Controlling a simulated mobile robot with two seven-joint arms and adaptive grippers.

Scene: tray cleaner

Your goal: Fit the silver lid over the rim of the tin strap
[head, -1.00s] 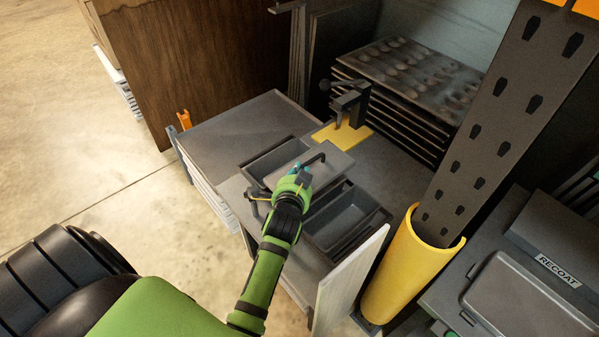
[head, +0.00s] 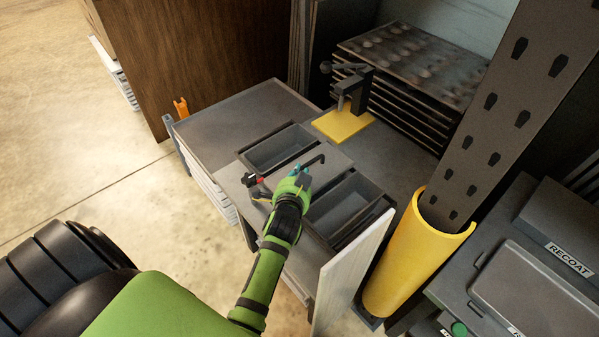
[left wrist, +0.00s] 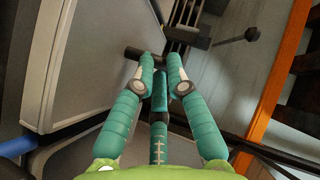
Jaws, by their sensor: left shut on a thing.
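My left gripper (head: 301,172) is shut on the dark bar handle (head: 314,161) of a flat grey lid (head: 332,160). The handle also shows between the fingertips in the left wrist view (left wrist: 137,54); a broad pale grey panel, probably the lid, fills its left side. In the head view the lid lies between two open rectangular grey tins, the back tin (head: 281,147) and the front tin (head: 345,205). I cannot tell whether it touches the surface beneath it, or which tin the task calls the tin strap. My right gripper is not in view.
A dark clamp (head: 354,88) stands by a yellow plate (head: 342,125) behind the tins. A stack of trays (head: 415,65) is at the back. A yellow post guard (head: 415,260) and a pale upright panel (head: 350,270) stand on the right. The left worktop (head: 245,112) is clear.

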